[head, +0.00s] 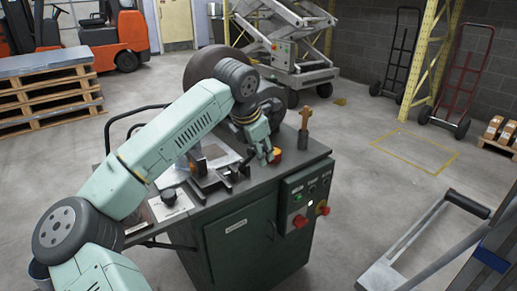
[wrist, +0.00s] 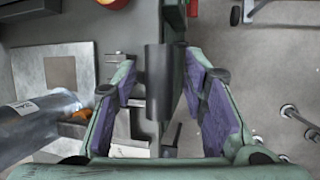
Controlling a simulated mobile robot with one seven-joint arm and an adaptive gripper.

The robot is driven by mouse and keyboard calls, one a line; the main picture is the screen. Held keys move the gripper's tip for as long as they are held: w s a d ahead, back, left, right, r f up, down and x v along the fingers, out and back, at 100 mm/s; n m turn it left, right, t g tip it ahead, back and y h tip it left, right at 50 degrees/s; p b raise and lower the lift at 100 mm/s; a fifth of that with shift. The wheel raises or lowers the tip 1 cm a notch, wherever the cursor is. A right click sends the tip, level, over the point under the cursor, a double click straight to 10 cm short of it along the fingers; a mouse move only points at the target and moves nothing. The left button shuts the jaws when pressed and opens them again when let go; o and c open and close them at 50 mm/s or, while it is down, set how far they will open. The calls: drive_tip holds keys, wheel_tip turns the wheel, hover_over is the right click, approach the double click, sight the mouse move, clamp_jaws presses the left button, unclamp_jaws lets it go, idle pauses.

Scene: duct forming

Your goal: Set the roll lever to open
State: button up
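The green bench machine (head: 245,225) stands in the middle of the head view, with small metal parts on its top. My gripper (head: 266,152) hangs low over its right part, beside an orange-red piece (head: 275,157). In the wrist view my gripper (wrist: 162,72) has its two fingers apart. A dark cylindrical grip (wrist: 157,85) shows between them, with gaps on both sides; it may be the roll lever's handle, but I cannot tell for sure. An upright brown-handled post (head: 304,125) stands at the machine's back right edge. No lever marking is readable.
A control panel (head: 305,195) with green and red buttons is on the machine's front. A bright metal sheet (wrist: 30,75) and a grey metal cylinder (wrist: 30,130) lie left in the wrist view. A grey cart (head: 430,235) stands at right. Floor between is clear.

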drive_tip(key=shift+c, duration=0.4)
drive_tip(key=c, duration=0.5)
drive_tip(key=shift+s+f, duration=0.1)
drive_tip(key=shift+f, duration=0.05)
clamp_jaws()
